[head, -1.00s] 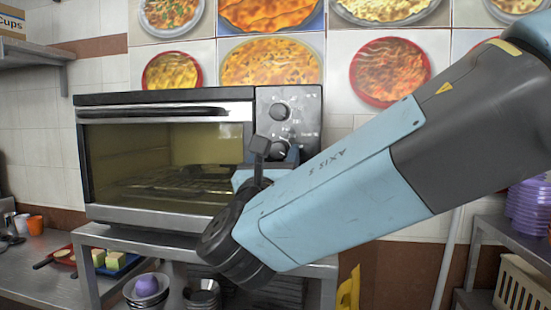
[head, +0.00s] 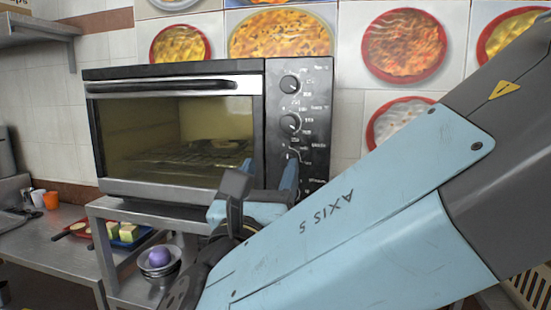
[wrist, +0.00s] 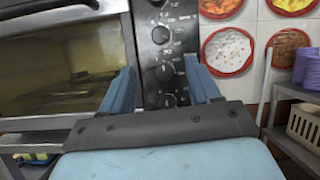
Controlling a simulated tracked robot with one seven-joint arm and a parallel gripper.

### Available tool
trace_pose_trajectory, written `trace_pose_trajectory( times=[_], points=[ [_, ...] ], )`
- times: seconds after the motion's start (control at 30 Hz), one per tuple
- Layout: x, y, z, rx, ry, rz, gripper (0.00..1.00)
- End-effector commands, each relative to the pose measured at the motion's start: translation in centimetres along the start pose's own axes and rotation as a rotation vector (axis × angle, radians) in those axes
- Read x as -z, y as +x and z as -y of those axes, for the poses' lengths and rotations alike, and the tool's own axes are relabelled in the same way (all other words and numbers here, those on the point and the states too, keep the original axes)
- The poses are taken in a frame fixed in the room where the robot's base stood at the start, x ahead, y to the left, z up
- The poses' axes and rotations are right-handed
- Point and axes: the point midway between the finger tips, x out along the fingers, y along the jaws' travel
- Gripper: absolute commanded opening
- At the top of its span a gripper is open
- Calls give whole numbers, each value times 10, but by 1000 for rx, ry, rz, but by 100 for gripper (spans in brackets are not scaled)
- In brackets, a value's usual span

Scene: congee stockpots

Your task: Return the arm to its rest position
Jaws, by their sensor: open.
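My gripper (head: 265,188) is in front of the toaster oven's lower right side in the head view, its fingers pointing up toward the control panel. In the wrist view my gripper (wrist: 163,90) shows two blue fingers spread apart with nothing between them. The oven (head: 180,130) stands on a metal stand with its glass door closed. Its black control panel (wrist: 166,55) with several knobs lies beyond the fingers. My light blue arm link crosses the lower right of the head view and hides part of the stand.
A metal stand (head: 97,208) holds the oven. On the left counter are an orange cup (head: 51,200) and a tray with yellow blocks (head: 128,231). Bowls with a purple item (head: 158,257) sit low. A beige basket (wrist: 304,128) and purple stacks (wrist: 306,66) are at right.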

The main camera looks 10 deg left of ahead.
Motion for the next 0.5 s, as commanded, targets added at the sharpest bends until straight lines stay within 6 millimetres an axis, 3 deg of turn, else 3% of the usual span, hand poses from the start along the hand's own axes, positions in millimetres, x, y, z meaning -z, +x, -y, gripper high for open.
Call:
trace_pose_trajectory(
  times=[0.2, 0.5],
  points=[
    [0, -11, 0, 0, 1, 1, 62],
    [0, -10, 1, 4, 1, -2, 62]
  ],
)
